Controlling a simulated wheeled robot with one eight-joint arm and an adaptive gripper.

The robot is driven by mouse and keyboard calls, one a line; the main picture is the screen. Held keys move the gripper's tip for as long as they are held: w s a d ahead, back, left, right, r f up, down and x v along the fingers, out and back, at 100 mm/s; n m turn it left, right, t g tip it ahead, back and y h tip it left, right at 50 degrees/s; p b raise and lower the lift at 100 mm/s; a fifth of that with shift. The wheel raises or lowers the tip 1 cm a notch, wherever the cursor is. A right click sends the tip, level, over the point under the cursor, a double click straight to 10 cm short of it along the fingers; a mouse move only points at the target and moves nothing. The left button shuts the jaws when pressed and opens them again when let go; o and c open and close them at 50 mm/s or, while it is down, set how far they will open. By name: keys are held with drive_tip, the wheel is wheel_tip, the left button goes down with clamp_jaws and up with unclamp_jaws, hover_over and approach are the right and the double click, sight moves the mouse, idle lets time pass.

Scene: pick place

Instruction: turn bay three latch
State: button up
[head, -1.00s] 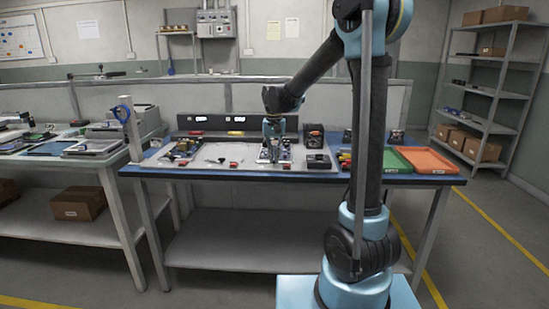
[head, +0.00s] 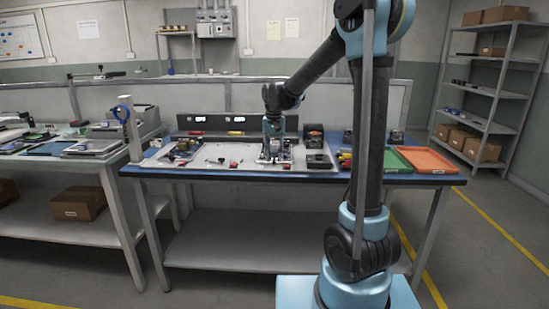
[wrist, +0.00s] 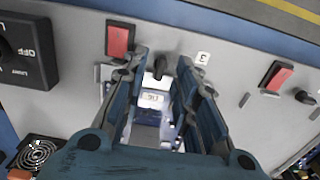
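My gripper (wrist: 161,74) is open in the wrist view, with its two blue fingers apart. A small black knob (wrist: 160,66) on the grey panel shows between the fingertips, with a gap on each side. A label reading 3 (wrist: 203,58) sits just right of it, so the knob appears to be the bay three latch. A red block (wrist: 120,40) is up and left of the knob. Below the knob, between the fingers, is a bay holding a pale labelled part (wrist: 152,99). In the head view my gripper (head: 274,157) is low over the bench panel; the latch is too small to make out.
A black OFF switch box (wrist: 27,50) is at the left in the wrist view, above a fan-like round part (wrist: 38,154). Another red block (wrist: 277,76) and black knob (wrist: 304,97) are at right. Green (head: 397,161) and orange (head: 428,161) trays stand right on the bench.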

sight(274, 159)
wheel_tip(274, 159, up, 11)
idle(0.4)
